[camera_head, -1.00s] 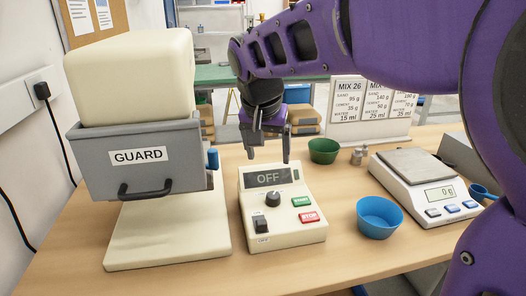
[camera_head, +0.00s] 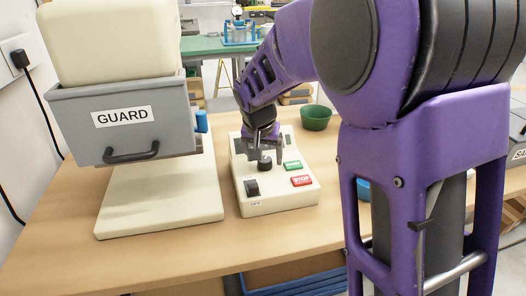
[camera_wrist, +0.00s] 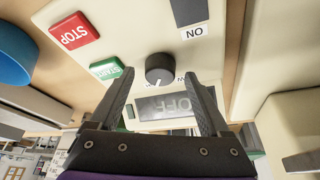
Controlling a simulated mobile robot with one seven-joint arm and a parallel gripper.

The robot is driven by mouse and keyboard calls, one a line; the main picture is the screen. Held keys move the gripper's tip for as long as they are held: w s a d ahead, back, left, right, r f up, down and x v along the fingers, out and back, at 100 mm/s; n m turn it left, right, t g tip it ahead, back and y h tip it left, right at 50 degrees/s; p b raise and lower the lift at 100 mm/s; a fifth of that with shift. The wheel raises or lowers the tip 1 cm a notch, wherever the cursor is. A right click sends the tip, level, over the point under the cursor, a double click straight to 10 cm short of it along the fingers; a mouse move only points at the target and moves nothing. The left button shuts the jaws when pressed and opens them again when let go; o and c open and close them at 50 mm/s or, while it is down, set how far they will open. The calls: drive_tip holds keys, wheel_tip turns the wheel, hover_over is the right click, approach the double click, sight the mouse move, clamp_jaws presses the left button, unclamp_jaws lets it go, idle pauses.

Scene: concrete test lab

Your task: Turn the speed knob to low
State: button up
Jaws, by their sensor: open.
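The control box (camera_head: 283,200) is cream and stands on the bench, right of the guarded mixer. Its black speed knob (camera_head: 264,163) has a pale pointer mark; the knob also shows in the wrist view (camera_wrist: 159,68). My gripper (camera_head: 265,151) is open and empty, pointing down over the box. In the wrist view its two fingers (camera_wrist: 160,85) stand either side of the knob, apart from it as far as I can tell. The label beside the knob is partly hidden.
A black rocker switch (camera_head: 252,188), a green START button (camera_head: 292,165) and a red STOP button (camera_head: 302,181) sit close around the knob. The grey guard (camera_head: 130,120) is at left. A green bowl (camera_head: 315,118) stands behind right, and a blue bowl (camera_wrist: 14,58) shows at the side.

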drive_tip(key=shift+w+f, duration=0.1)
drive_tip(key=shift+f, duration=0.2)
clamp_jaws()
